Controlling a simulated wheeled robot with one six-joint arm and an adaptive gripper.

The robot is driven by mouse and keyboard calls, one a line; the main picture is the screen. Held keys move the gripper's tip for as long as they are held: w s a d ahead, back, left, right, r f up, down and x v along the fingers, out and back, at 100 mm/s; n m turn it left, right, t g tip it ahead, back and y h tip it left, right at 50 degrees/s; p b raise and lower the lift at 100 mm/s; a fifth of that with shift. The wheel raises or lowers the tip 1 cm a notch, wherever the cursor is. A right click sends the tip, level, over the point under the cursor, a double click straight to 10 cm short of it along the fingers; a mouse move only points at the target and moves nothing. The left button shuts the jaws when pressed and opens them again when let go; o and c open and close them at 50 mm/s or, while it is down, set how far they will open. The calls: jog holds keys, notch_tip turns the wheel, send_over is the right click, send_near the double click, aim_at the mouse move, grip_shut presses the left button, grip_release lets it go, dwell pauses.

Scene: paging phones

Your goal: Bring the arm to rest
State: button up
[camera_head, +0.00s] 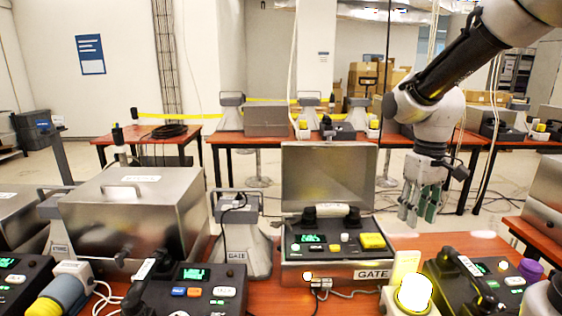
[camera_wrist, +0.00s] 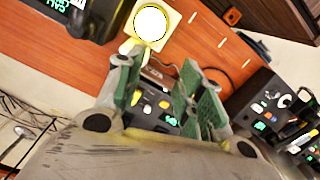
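My arm reaches in from the upper right in the head view. My gripper (camera_head: 420,215) points down above the table, right of the open GATE phone box (camera_head: 330,235). In the wrist view my gripper (camera_wrist: 172,92) shows two green-padded fingers spread apart, with nothing between them. Below and beyond the fingers lie the red-brown table and a black phone unit (camera_wrist: 155,103). The gripper does not appear to touch anything.
A lit beacon (camera_head: 414,292) stands low in front of the gripper. A phone with a black handset (camera_head: 465,275) is right of it. A closed steel box (camera_head: 130,215) stands left. Back tables (camera_head: 300,140) hold more equipment.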

jog(key=s+d+r+m+t, duration=0.1)
jog(key=s+d+r+t, duration=0.1)
jog(key=s, duration=0.5)
jog(key=s+d+r+m+t, duration=0.2)
jog(key=s+d+r, duration=0.1)
jog(key=s+r, duration=0.2)
jog(key=shift+s+d+r+t, duration=0.25)
jog(key=shift+s+t, duration=0.15)
jog(key=shift+s, duration=0.7)
